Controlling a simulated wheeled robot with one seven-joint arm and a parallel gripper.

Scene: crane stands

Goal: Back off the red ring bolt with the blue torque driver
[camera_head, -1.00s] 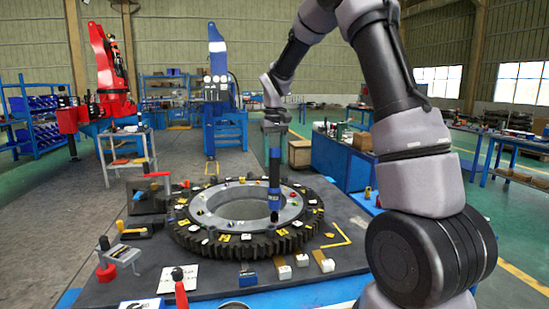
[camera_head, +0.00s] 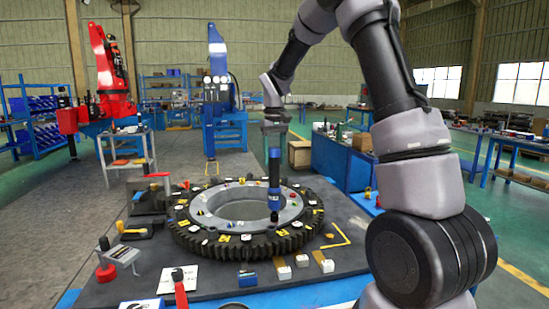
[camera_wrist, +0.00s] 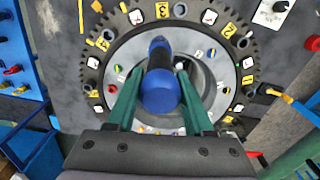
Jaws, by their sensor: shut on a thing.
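My gripper (camera_wrist: 160,76) is shut on the blue torque driver (camera_wrist: 160,95), with one green finger on each side of it. In the head view the driver (camera_head: 274,192) hangs upright from my gripper over the near right part of the grey inner ring (camera_head: 206,214). Its lower end is close to the ring's face; I cannot tell whether it touches a bolt. A small red spot, perhaps the red ring bolt (camera_wrist: 111,88), shows on the ring left of the driver in the wrist view. Other bolts have coloured tops, too small to name surely.
A dark toothed gear (camera_head: 265,245) surrounds the ring, with numbered yellow and white tags. The table's front right has bare room.

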